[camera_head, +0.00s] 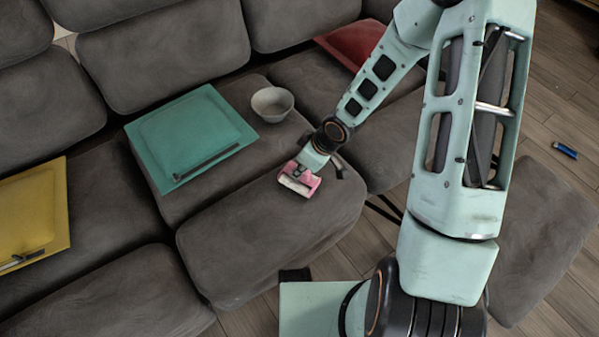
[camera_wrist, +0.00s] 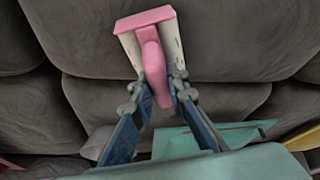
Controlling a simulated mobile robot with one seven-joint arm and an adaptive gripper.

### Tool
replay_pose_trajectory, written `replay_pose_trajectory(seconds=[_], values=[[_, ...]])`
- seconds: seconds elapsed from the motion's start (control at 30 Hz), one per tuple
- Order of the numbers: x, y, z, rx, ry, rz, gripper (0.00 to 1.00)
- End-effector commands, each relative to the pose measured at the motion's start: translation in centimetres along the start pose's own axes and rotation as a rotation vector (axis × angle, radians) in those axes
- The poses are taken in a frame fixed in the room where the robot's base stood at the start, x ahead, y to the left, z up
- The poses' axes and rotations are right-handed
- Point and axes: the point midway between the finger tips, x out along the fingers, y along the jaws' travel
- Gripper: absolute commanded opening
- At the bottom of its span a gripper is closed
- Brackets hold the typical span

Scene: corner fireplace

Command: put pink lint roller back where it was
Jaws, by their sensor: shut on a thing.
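The pink lint roller (camera_head: 298,184) has a pink handle and frame and a white roll. It is at the end of my arm, over the front seat cushion of the grey sofa (camera_head: 270,235). My gripper (camera_head: 312,168) is shut on it. In the wrist view, the lint roller (camera_wrist: 150,50) points away from my gripper (camera_wrist: 160,92), whose two fingers close on the pink handle from both sides. I cannot tell whether the roller touches the cushion.
A teal tray (camera_head: 150,135) and a grey bowl (camera_head: 272,103) rest on the sofa behind the roller. A yellow tray (camera_head: 45,205) lies at the left. A red item (camera_head: 352,42) lies at the back. A blue object (camera_head: 565,150) is on the wooden floor at the right.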

Motion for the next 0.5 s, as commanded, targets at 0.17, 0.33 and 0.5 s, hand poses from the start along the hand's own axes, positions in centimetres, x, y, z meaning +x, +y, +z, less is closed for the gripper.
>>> replay_pose_trajectory(seconds=[0.17, 0.33, 0.5], values=[[0.29, 0.05, 0.05, -0.001, 0.002, 0.001, 0.00], [0.49, 0.03, 0.16, -0.001, 0.001, 0.001, 0.00], [0.54, 0.02, 0.21, -0.001, 0.001, 0.001, 0.26]])
